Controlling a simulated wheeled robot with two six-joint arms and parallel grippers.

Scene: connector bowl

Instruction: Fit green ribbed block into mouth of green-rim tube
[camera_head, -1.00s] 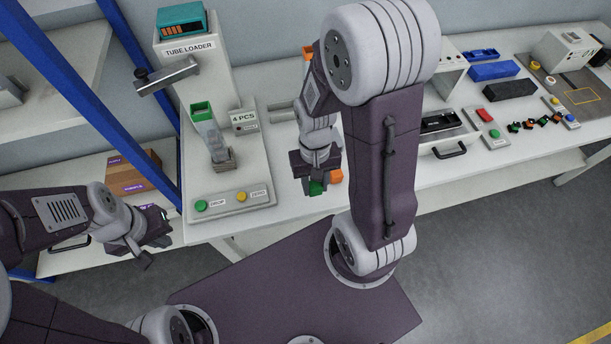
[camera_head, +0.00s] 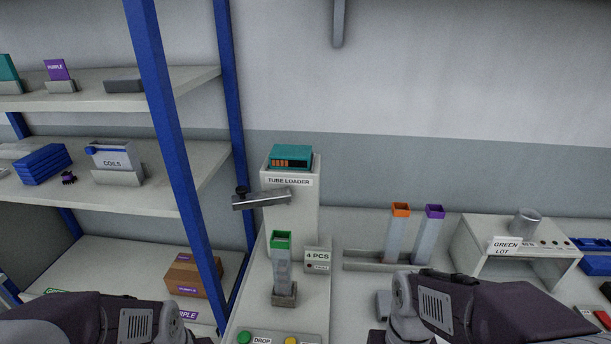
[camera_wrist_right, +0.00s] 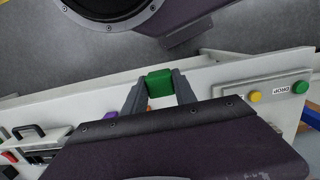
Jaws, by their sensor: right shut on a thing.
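The green-rim tube (camera_head: 281,262) stands upright in a small base on the tube loader in the head view. Its green mouth faces up, and the clear body below looks partly filled. The green ribbed block (camera_wrist_right: 160,83) shows in the right wrist view between the two fingers of my right gripper (camera_wrist_right: 160,88), which is shut on it. In that view the block is over the table's front edge, apart from the tube. The right gripper's fingers are out of the head view; only my arm shows there. My left gripper is out of view too, with only its arm at the lower left.
An orange-rim tube (camera_head: 397,232) and a purple-rim tube (camera_head: 430,234) stand in a rack right of the loader. A metal arm (camera_head: 262,199) juts left from the loader's column. A green button (camera_head: 244,338) and a yellow button sit at the loader's front. Blue shelf posts stand left.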

